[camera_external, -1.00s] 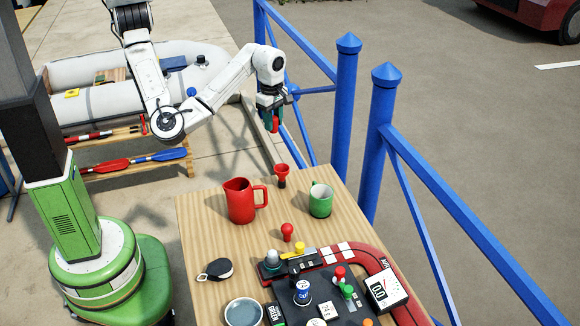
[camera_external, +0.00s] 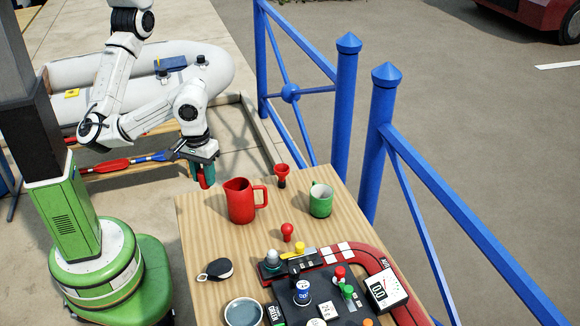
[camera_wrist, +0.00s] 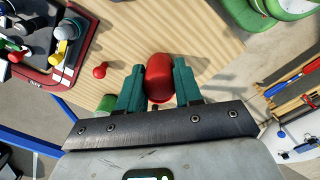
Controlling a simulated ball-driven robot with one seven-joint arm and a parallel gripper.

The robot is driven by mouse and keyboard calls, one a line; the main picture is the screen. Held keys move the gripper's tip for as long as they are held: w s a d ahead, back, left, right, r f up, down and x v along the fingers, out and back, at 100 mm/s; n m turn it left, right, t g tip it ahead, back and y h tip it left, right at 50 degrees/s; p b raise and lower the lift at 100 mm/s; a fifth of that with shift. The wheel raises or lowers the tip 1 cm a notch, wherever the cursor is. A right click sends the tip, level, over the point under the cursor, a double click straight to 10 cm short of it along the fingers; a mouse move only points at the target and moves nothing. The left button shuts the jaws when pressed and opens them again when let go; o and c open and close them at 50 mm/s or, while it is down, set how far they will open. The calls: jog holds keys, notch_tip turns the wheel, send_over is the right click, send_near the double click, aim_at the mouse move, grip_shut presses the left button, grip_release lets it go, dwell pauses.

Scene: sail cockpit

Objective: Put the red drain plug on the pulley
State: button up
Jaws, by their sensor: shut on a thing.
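My gripper (camera_external: 204,177) is shut on a red rounded thing (camera_wrist: 159,78), which I take for the red drain plug. In the wrist view it sits between the two green fingers. In the external view it hangs just off the table's far left corner, left of the red pitcher, with only a little red showing. The pulley looks to be the black oval piece with a pale rim (camera_external: 216,270) lying at the table's left edge, nearer the camera. It is apart from my gripper, and nothing rests on it.
The red pitcher (camera_external: 240,201) and green mug (camera_external: 320,200) stand at the table's far end, with a small red funnel-shaped thing (camera_external: 282,175) behind. A red knob (camera_external: 287,232) stands mid-table. A bowl (camera_external: 243,312) and black board (camera_external: 325,296) fill the near end. Wood is clear beside the pulley.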

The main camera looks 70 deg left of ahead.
jog(key=s+d+m, duration=0.2)
jog(key=s+m, duration=0.2)
jog(key=s, duration=0.6)
jog(key=b, duration=0.9)
send_near(218, 268)
jog(key=shift+s+a+f, duration=0.3)
jog(key=shift+a+f, duration=0.15)
jog(key=shift+a, duration=0.2)
jog(key=shift+w+d+f+b, duration=0.25)
jog(key=shift+d+f+b, duration=0.1)
jog(key=shift+d+b, duration=0.1)
jog(key=shift+w+d+f+b, duration=0.2)
jog(key=shift+f+b, duration=0.25)
jog(key=shift+f, duration=0.05)
jog(key=shift+f+p, duration=0.5)
jog(key=shift+f, duration=0.8)
jog(key=shift+f, duration=0.2)
